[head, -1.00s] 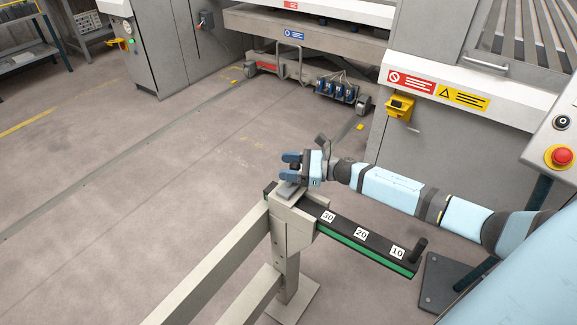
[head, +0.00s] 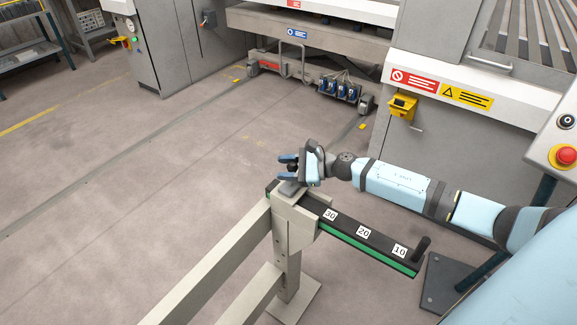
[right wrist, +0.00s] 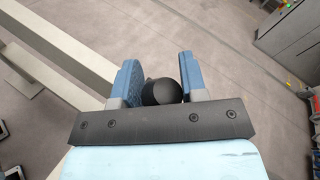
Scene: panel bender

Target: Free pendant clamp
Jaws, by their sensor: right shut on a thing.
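My right gripper (head: 286,168) is at the top of the beige post, at the left end of the black numbered bar (head: 347,225). In the right wrist view its two blue fingers (right wrist: 158,85) stand on either side of a round black knob (right wrist: 163,93), closed on it. In the head view the fingers mostly hide the knob. A small grey clamp plate (head: 289,189) lies just below the fingers on the post top (head: 294,206). What the knob joins to underneath is hidden. My left gripper is not in view.
A beige rail (head: 215,270) runs from the post to the lower left. A short black peg (head: 421,246) stands at the bar's right end. A control box with a red button (head: 565,156) is at the right edge. The machine (head: 450,140) stands behind; the floor at left is clear.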

